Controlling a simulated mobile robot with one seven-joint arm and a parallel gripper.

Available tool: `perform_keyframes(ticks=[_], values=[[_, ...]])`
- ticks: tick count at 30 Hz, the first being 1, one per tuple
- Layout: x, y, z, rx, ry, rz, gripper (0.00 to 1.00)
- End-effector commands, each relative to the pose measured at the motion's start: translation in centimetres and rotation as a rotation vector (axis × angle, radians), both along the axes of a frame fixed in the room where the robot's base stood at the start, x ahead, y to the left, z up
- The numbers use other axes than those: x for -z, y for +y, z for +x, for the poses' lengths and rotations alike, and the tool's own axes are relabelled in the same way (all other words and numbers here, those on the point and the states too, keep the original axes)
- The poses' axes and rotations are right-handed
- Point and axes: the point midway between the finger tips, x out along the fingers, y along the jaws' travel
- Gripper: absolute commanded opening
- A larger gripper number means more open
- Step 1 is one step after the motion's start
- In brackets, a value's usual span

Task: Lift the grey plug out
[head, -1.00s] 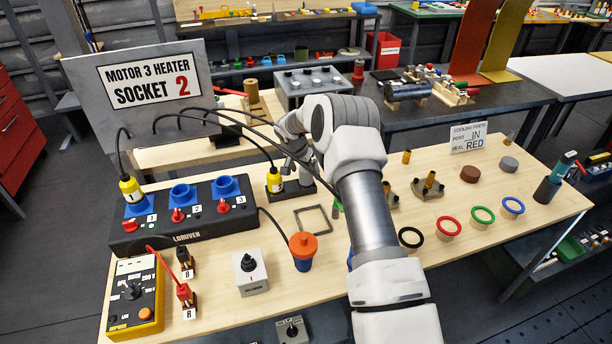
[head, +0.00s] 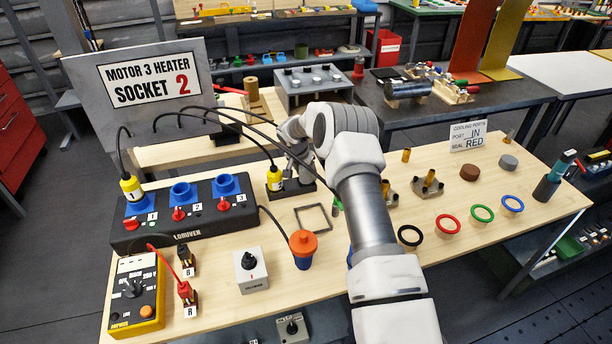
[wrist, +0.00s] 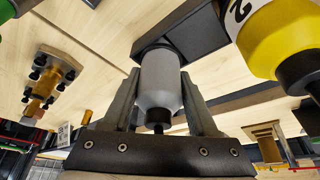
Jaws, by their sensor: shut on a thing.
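The grey plug (wrist: 160,82) is a pale grey cylinder with a narrow black cable end, between my fingers in the wrist view. My gripper (wrist: 160,90) is shut on it. The plug's far end meets the dark stand (wrist: 208,52); I cannot tell whether it is still seated there. In the head view my gripper (head: 303,168) is over the right part of the black stand (head: 289,193) and hides the grey plug. A yellow plug (head: 275,179) stands in the same stand just left of my gripper; it also shows in the wrist view (wrist: 268,38), marked 2.
The black socket box (head: 180,232) with blue sockets is to the left, a yellow plug in socket 1. Black cables arch from the sign board (head: 140,88) towards my gripper. A square frame (head: 312,219) and an orange-topped part (head: 303,248) lie in front.

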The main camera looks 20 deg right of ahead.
Motion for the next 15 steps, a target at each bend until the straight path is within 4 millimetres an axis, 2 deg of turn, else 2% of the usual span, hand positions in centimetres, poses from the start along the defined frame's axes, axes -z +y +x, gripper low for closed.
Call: perform_keyframes(ticks=[2,11,15], values=[[-0.02,0.0,0.0,0.0,0.0,0.0,0.0],[-0.2,-0.01,0.05,0.0,-0.002,-0.001,0.0],[-0.89,-0.03,0.1,0.0,-0.003,-0.001,0.0]])
